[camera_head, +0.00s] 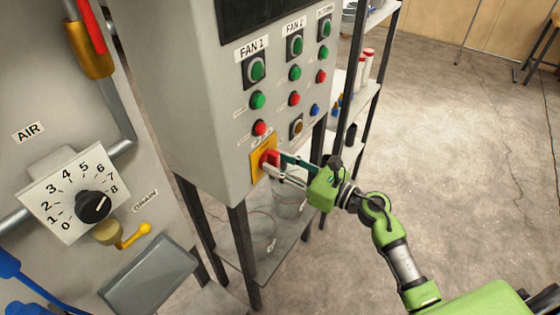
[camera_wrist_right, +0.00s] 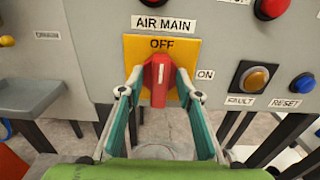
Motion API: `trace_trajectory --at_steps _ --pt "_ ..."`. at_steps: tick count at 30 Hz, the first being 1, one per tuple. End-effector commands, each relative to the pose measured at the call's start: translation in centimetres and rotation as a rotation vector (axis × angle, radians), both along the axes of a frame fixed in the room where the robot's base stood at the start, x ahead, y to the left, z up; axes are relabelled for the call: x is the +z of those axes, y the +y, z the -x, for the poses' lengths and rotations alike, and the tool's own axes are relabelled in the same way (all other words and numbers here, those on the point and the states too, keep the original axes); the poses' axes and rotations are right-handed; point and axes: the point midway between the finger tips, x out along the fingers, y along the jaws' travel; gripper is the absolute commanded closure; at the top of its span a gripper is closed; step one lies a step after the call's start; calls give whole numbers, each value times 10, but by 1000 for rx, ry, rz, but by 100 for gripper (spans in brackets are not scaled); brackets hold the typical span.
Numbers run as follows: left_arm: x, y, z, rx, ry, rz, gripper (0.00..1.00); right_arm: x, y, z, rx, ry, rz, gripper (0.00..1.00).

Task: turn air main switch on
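The air main switch is a red rotary handle (camera_wrist_right: 158,82) on a yellow plate (camera_wrist_right: 190,48) under the label AIR MAIN. In the right wrist view the handle stands upright, its white mark toward OFF; ON is at the right. In the head view the red handle (camera_head: 269,160) is low on the grey panel's front. My right gripper (camera_wrist_right: 160,76) has one finger on each side of the handle, with small gaps seemingly left beside it. It also shows in the head view (camera_head: 276,163), reaching in from the right. My left gripper is not in view.
Fan buttons (camera_head: 257,70) sit above the switch. An amber FAULT button (camera_wrist_right: 254,79) and blue RESET button (camera_wrist_right: 303,86) are to its right. A black dial (camera_head: 92,207) marked AIR is at the left. A shelf rack (camera_head: 362,95) stands behind; open floor lies right.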

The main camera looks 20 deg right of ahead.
Motion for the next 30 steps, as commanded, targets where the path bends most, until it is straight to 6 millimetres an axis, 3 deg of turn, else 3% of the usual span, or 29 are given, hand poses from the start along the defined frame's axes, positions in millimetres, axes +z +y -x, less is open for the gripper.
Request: trace_trajectory --at_steps 6,9,10,20,30 --pt "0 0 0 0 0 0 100 0 0 0 0 0 0 71" --pt "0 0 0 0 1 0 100 0 0 0 0 0 0 97" --pt "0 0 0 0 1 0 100 0 0 0 0 0 0 100" --pt "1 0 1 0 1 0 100 1 0 0 0 11 -14 100" --pt "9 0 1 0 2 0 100 2 -2 -1 1 123 -158 100"
